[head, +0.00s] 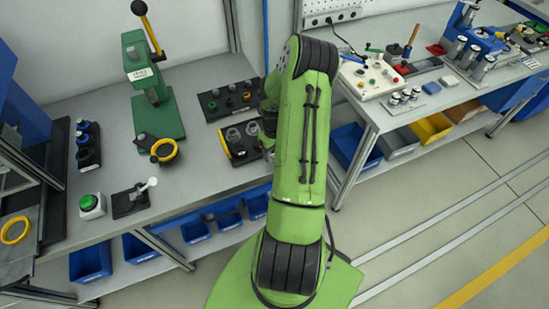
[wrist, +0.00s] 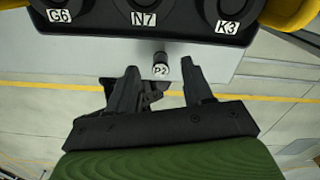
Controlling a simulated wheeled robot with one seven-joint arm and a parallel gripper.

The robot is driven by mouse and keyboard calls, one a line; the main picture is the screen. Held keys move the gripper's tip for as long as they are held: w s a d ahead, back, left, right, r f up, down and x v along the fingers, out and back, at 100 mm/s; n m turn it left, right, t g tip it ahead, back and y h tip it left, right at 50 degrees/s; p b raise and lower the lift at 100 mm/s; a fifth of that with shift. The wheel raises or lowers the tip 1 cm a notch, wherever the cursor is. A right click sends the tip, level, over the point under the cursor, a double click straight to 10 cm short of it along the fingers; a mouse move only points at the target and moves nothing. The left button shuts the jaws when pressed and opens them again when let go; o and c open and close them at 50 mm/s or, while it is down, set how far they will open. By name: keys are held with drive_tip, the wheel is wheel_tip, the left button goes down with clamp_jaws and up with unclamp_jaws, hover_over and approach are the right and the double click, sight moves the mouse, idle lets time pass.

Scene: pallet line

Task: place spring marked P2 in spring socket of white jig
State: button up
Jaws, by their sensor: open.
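The spring marked P2 (wrist: 160,66) shows in the wrist view as a small dark piece with a white label, at the front edge of a light grey surface. My gripper (wrist: 161,82) is open, with one finger on each side of the spring in the picture. I see no contact, and the exact depth between them is unclear. In the head view my green arm hides most of the gripper and the spring. A white block with coloured parts (head: 366,78) on the right bench may be the white jig; its spring socket cannot be made out.
A black tray with yellow handles (head: 226,145) holds round parts beside my arm. A green press (head: 158,118) stands to the left. Labels G6, N7 and K3 show above the spring in the wrist view. A gap separates the benches.

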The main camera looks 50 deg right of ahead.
drive_tip(key=shift+f, duration=0.65)
drive_tip(key=shift+r, duration=0.1)
drive_tip(key=shift+c, duration=0.6)
clamp_jaws()
